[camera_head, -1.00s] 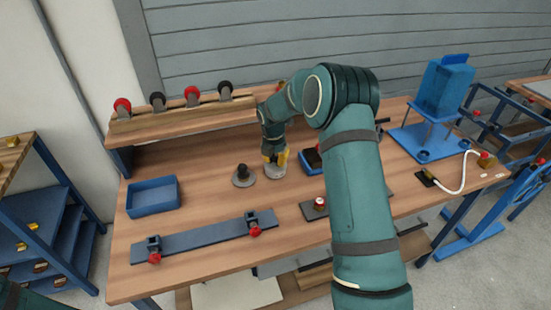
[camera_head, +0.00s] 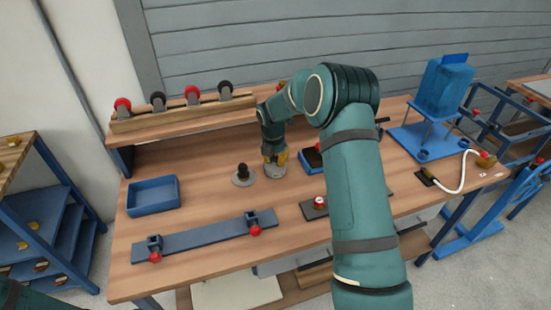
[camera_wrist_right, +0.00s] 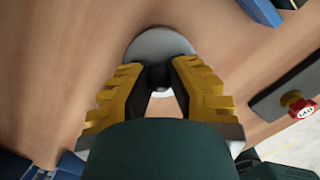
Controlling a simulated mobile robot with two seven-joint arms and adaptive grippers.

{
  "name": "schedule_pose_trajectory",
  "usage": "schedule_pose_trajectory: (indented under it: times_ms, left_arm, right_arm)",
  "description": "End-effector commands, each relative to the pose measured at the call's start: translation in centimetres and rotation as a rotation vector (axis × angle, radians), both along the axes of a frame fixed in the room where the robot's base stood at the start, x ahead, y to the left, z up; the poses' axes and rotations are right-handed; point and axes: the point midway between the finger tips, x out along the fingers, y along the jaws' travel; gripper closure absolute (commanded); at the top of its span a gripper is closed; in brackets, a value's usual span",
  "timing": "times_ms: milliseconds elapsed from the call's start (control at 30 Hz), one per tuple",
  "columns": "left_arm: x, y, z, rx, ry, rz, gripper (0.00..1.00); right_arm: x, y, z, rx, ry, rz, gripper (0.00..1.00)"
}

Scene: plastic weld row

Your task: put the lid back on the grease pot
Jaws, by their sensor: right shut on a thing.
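My right gripper (camera_head: 274,158) points down at the middle of the bench. It is shut on the dark knob of a round grey lid; in the right wrist view the knob sits between the yellow fingers (camera_wrist_right: 162,78) and the lid (camera_wrist_right: 158,40) spreads beyond them. In the head view a pale round body, seemingly the grease pot (camera_head: 274,172), shows right below the fingers. The fingers hide how lid and pot meet, so I cannot tell whether the lid is seated. My left gripper is not in view.
Just left of the right gripper stands a grey disc with a black upright knob (camera_head: 242,170). A blue tray (camera_head: 153,195) lies farther left, a clamp bar (camera_head: 205,236) in front. A blue-rimmed box (camera_head: 310,160) and a red button plate (camera_head: 319,204) are close on the right.

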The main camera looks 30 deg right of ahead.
Motion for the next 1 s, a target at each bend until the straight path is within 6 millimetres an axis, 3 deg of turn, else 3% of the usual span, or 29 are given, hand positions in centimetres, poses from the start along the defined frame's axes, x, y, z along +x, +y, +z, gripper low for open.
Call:
schedule_pose_trajectory:
  times_ms: [200,233,300,500,600,1000]
  left_arm:
    - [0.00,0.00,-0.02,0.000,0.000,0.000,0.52]
    - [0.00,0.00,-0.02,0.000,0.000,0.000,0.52]
    - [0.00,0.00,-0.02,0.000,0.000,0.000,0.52]
    - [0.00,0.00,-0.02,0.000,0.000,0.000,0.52]
    - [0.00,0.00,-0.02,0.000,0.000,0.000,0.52]
    - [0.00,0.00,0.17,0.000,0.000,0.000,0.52]
  right_arm:
    - [-0.01,-0.01,-0.02,0.000,0.000,0.000,1.00]
    - [-0.01,-0.01,-0.02,0.000,0.000,0.000,0.70]
    - [-0.01,-0.01,-0.02,0.000,0.000,0.000,0.53]
    - [0.00,-0.01,-0.01,0.000,0.000,0.000,0.53]
    - [-0.02,-0.01,-0.02,0.000,0.000,0.000,0.19]
    - [0.00,-0.02,0.22,0.000,0.000,0.000,0.19]
